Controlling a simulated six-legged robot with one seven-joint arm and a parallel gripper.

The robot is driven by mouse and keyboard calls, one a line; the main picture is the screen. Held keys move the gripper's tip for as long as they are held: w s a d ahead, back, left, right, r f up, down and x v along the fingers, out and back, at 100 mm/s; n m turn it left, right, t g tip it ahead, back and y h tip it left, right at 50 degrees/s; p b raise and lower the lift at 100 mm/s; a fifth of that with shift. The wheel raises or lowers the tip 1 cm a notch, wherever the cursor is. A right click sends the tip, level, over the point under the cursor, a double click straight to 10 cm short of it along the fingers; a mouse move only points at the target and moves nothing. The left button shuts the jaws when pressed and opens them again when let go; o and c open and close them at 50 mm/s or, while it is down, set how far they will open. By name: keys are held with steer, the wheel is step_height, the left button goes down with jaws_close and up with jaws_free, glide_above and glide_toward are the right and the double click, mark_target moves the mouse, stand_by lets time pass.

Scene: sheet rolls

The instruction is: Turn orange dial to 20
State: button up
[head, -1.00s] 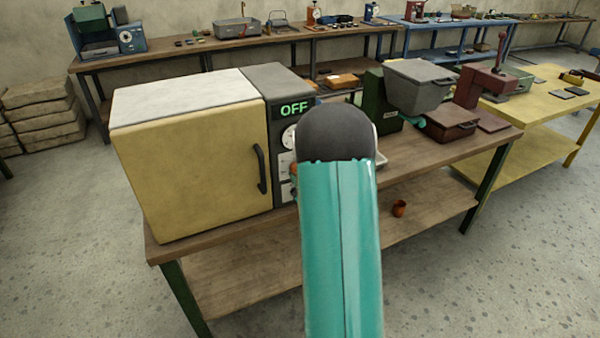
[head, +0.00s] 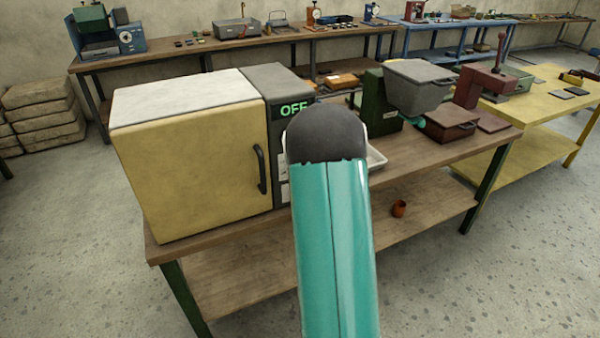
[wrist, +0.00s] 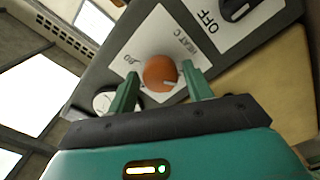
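The orange dial (wrist: 160,72) sits on a white label marked "HEAT C" in the wrist view. A pale pointer mark shows on the dial's lower right edge; a partly legible number, perhaps 80, is printed at left. My gripper (wrist: 159,77) is open, its two green fingers on either side of the dial with small gaps visible; contact cannot be told. In the head view the dial is hidden behind my arm.
A black knob (wrist: 236,8) on a label reading "OFF" and a round white dial (wrist: 104,102) flank the orange dial. The machine's door handle (head: 261,169) is left of my arm. A white tray (head: 376,157) lies to the right on the wooden bench (head: 440,160).

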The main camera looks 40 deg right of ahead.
steer(key=shift+o, duration=0.5)
steer(key=v, duration=1.3)
steer(key=shift+s+a, duration=0.15)
steer(key=shift+s, duration=0.2)
steer(key=shift+w+r, duration=0.1)
